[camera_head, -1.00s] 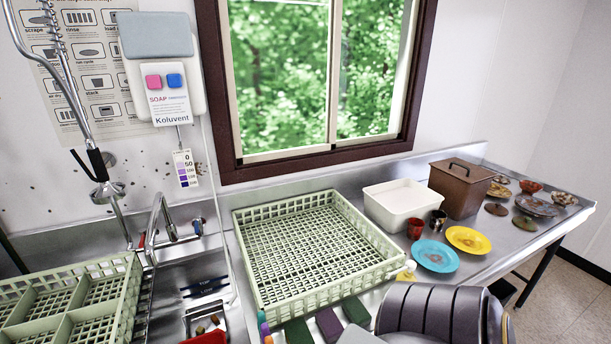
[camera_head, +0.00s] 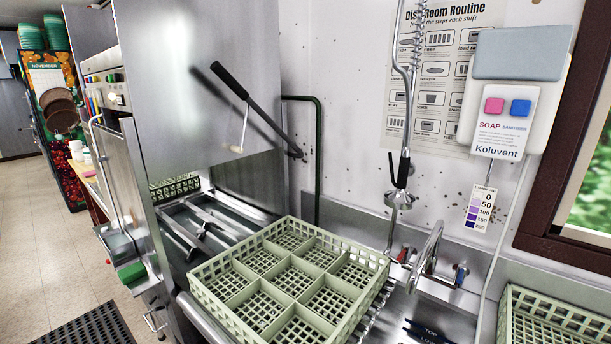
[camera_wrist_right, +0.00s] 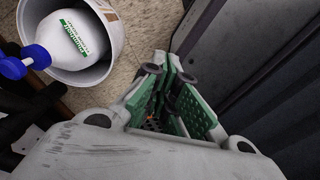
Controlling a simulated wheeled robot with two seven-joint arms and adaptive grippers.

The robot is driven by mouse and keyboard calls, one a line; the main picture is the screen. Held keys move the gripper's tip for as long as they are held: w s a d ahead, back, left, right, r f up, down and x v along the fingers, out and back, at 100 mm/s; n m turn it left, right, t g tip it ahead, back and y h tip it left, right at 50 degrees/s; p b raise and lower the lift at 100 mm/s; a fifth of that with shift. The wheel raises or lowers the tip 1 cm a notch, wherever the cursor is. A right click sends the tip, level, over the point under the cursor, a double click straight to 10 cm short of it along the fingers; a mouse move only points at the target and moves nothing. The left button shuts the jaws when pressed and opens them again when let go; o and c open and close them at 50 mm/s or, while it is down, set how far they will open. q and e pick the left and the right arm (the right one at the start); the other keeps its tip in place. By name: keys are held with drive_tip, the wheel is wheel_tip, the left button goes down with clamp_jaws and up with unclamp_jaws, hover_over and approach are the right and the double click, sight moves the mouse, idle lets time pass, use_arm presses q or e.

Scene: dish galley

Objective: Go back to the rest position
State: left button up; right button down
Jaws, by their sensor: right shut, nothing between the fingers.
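My right gripper (camera_wrist_right: 172,92) shows in the right wrist view, its green-padded fingers shut with nothing between them. It points down toward a tan floor (camera_wrist_right: 140,40), apart from the things around it. Neither gripper shows in the head view now, and my left gripper is in no current view.
In the right wrist view a white bucket (camera_wrist_right: 112,50) holding a white bottle with a blue cap (camera_wrist_right: 68,40) stands at upper left. The head view shows a green compartment rack (camera_head: 255,318), a steel dish machine (camera_head: 200,90), a faucet (camera_head: 432,250) and open floor (camera_head: 60,240) at left.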

drive_tip(key=shift+y, duration=0.3)
drive_tip(key=w+a, duration=0.1)
drive_tip(key=a, duration=0.1)
drive_tip(key=w+a, duration=0.2)
drive_tip(key=shift+a+f, duration=0.15)
drive_tip(key=shift+a, duration=0.05)
drive_tip(key=shift+s, duration=0.1)
idle(0.7)
